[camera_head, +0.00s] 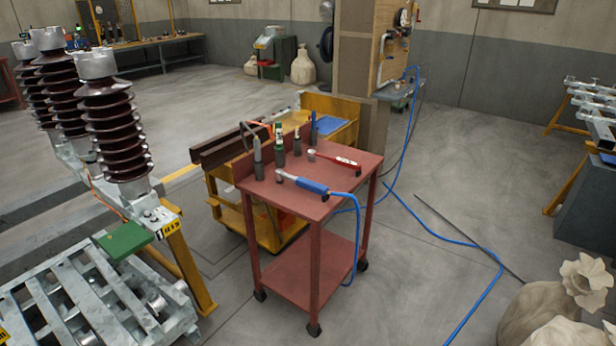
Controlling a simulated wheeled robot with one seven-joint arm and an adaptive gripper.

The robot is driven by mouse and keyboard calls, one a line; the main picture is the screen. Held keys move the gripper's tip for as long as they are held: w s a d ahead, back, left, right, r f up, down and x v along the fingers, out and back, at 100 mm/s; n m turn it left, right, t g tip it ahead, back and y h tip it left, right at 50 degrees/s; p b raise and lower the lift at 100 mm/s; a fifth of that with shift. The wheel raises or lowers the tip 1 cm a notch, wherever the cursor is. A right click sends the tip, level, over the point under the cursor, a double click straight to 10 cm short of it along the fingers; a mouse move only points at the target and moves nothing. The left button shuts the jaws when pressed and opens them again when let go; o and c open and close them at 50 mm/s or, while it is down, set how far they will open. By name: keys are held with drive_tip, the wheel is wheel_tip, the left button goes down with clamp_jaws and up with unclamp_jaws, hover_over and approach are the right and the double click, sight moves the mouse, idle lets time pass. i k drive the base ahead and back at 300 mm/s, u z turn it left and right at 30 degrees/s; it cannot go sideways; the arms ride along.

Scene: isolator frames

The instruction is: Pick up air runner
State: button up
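The air runner appears to be the blue-bodied tool (312,186) with a grey metal head pointing left. It lies on top of the red cart (262,187), near its front right edge. A blue air hose (349,198) leaves its right end, hangs down beside the cart and also runs across the floor. The tool is fully visible and nothing holds it. My gripper is not in view.
A red-handled tool (340,161) lies just behind it. Several upright bottle-like items (279,150) stand at the cart's back left. A yellow cart (235,215) stands behind. Ribbed brown insulators (115,130) rise at left. Floor (430,280) right of the cart is open, crossed by hose.

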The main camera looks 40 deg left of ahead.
sight(323, 191)
drive_tip(key=u, duration=0.55)
drive_tip(key=i, duration=0.75)
drive_tip(key=u, duration=0.8)
